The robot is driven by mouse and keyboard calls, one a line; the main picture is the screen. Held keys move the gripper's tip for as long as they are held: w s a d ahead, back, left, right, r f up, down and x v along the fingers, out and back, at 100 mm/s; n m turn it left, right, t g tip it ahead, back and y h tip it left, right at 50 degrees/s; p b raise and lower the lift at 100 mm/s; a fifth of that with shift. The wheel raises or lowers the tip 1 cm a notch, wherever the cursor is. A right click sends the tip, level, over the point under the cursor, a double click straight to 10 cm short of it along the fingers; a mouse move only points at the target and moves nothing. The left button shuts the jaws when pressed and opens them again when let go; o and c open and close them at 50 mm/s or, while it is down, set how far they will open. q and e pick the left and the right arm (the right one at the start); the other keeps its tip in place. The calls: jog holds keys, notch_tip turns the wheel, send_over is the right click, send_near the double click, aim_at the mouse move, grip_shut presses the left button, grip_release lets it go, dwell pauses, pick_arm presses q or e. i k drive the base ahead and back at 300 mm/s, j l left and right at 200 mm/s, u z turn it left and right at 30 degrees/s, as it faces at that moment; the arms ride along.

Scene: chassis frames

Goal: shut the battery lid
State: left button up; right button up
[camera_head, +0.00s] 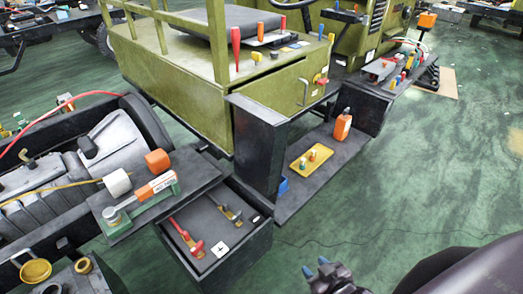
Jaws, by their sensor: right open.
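The black battery box (232,262) is at the lower middle, with its top uncovered. A red clamp (187,238) and a dark clamp with a yellowish part (230,213) lie on its top, beside a white plus mark. A dark upright slab (258,150) at the box's back right looks like the battery lid, standing raised; its hinge is not clear. My right gripper (316,266) is at the bottom edge, right of the battery box and apart from it. Its blue-tipped fingers are open and empty. My left gripper is not in view.
A shelf (178,180) with an orange-and-green tool overhangs the box's left side. A dark step (325,165) behind the box bears a yellow plate (310,160) and an orange bottle (343,124). The green floor to the right is mostly clear.

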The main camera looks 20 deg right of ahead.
aim_at(262, 133)
jog(key=k+j+u, duration=0.1)
jog(key=k+u, duration=0.3)
jog(key=k, duration=0.15)
jog(key=l+u, duration=0.15)
jog(key=u, duration=1.1)
jog(key=k+l, duration=0.1)
jog(key=l, duration=0.4)
jog(key=k+l, duration=0.1)
jog(key=l, duration=0.45)
jog(key=k+l, duration=0.1)
jog(key=l, duration=0.4)
jog(key=k+l, duration=0.15)
jog(key=l, duration=0.35)
jog(key=k+l, duration=0.1)
jog(key=l, duration=0.45)
jog(key=k+l, duration=0.1)
jog(key=l, duration=0.4)
jog(key=k+l, duration=0.1)
jog(key=l, duration=0.4)
jog(key=k+l, duration=0.1)
jog(key=l, duration=0.45)
jog(key=j+u, duration=0.1)
jog(key=k+j, duration=0.05)
jog(key=j, duration=0.05)
